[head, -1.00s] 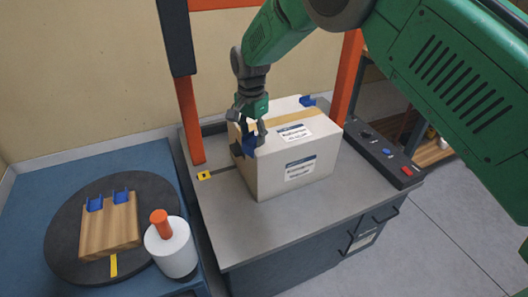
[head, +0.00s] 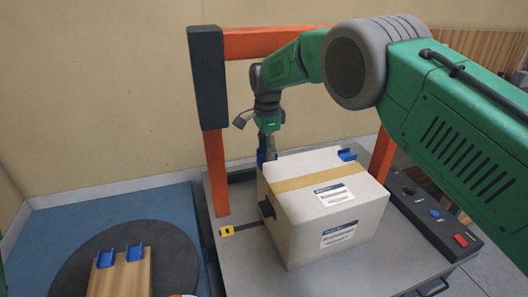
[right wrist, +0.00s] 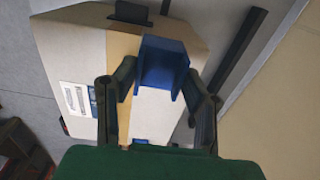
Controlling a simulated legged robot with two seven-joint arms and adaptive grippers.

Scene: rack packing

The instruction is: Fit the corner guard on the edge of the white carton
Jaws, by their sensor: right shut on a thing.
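The white carton (head: 325,225) stands on the grey bench, with tan tape along its top and labels on its top and front. My right gripper (head: 264,150) is at the carton's back left corner, pointing down. It is shut on a blue corner guard (right wrist: 163,62), which shows between its fingers in the right wrist view, over or against the carton's edge. I cannot tell whether the guard is fully seated. Another blue guard (head: 346,155) sits at the carton's back right top edge. My left gripper is not in view.
Two blue guards (head: 135,252) lie on a wooden block (head: 125,278) on a dark round plate (head: 177,262) at the left. An orange frame (head: 216,170) stands behind the carton. A control panel (head: 432,215) with buttons is at the right.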

